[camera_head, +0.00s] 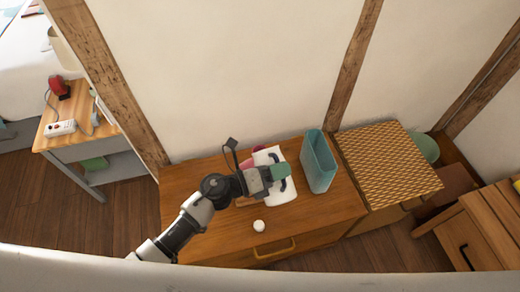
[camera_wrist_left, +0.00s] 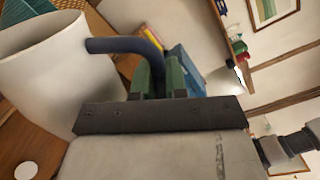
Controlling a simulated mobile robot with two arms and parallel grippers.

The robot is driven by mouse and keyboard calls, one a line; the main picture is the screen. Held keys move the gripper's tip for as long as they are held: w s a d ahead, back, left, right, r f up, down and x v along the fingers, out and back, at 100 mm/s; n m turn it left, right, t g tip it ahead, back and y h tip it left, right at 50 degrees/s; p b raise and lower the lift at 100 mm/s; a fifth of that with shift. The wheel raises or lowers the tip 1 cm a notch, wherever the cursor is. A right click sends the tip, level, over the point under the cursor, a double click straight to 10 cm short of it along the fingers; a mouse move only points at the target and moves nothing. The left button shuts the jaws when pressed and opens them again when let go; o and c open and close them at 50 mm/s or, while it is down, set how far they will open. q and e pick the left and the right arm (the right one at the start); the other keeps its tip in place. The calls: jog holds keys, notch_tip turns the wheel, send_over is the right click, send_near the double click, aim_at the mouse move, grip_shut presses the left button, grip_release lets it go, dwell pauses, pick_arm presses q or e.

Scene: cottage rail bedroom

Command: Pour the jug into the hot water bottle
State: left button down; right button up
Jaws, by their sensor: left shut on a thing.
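The white jug (camera_head: 268,157) with a dark blue handle is over the wooden drawer top, partly covered by my gripper in the head view. In the left wrist view the jug (camera_wrist_left: 45,75) is large at the left, its mouth toward the top. My left gripper (camera_head: 281,172) is shut on the handle; its green fingers (camera_wrist_left: 165,78) close around the handle's lower part. I cannot tell whether the jug touches the surface, nor what is inside. A pinkish-red thing (camera_head: 259,149), perhaps the hot water bottle, shows just behind the jug, mostly hidden.
A tall teal open container (camera_head: 318,165) stands right of the jug. A small white round thing (camera_head: 259,226) lies on the drawer top (camera_head: 215,243) in front. A woven-top chest (camera_head: 388,165) adjoins at right. The wall is close behind.

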aim_at(285, 198)
pick_arm(q)
jog(key=shift+w+a+r+n+p, duration=0.2)
jog(key=shift+w+r+n+p, duration=0.25)
jog(key=shift+r+n+p, duration=0.3)
jog(key=shift+w+a+r+n+p, duration=0.15)
jog(key=shift+w+r+n+p, duration=0.35)
jog(key=shift+p, duration=0.4)
pick_arm(e)
jog(key=shift+r, duration=1.6)
dwell(1.0)
